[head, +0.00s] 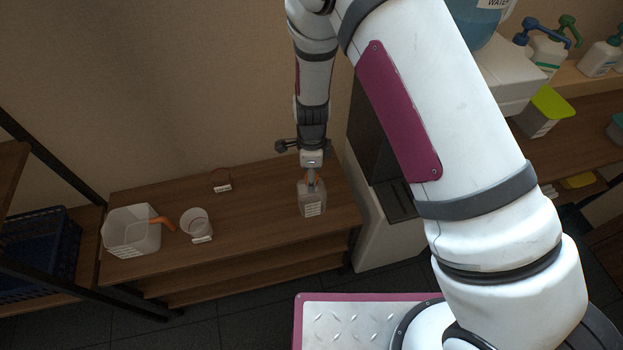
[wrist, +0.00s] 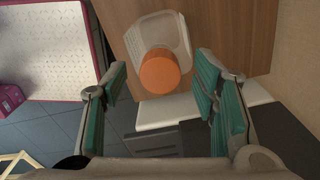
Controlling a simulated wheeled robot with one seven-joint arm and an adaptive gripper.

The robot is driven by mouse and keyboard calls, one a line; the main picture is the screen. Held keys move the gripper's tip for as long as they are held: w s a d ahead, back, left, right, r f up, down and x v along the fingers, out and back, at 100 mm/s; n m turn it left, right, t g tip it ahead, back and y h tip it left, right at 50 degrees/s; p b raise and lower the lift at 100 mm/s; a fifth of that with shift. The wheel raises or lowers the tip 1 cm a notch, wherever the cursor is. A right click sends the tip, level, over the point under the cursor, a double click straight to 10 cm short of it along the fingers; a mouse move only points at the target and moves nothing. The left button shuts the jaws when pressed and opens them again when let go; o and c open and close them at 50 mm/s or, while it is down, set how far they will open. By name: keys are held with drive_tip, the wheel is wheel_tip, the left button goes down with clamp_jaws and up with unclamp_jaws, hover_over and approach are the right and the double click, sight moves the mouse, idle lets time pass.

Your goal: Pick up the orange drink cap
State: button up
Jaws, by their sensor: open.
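The orange drink cap (wrist: 159,73) sits on top of a pale, translucent bottle (wrist: 167,36) in the wrist view. The same bottle (head: 312,201) stands upright on the wooden shelf in the head view, where my gripper mostly hides the cap. My gripper (head: 313,172) points down right over the bottle. In the wrist view my gripper (wrist: 160,78) is open, with its teal pads on either side of the cap and gaps showing on both sides. How deep the fingertips reach around the cap is unclear.
A clear pitcher with an orange handle (head: 131,231) and a clear cup (head: 196,223) stand at the shelf's left. A small tagged item (head: 222,182) lies near the wall. A white and grey machine (head: 379,231) stands close to the bottle's right. The shelf's middle (head: 255,218) is clear.

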drive_tip(key=shift+c, duration=0.3)
drive_tip(key=c, duration=0.8)
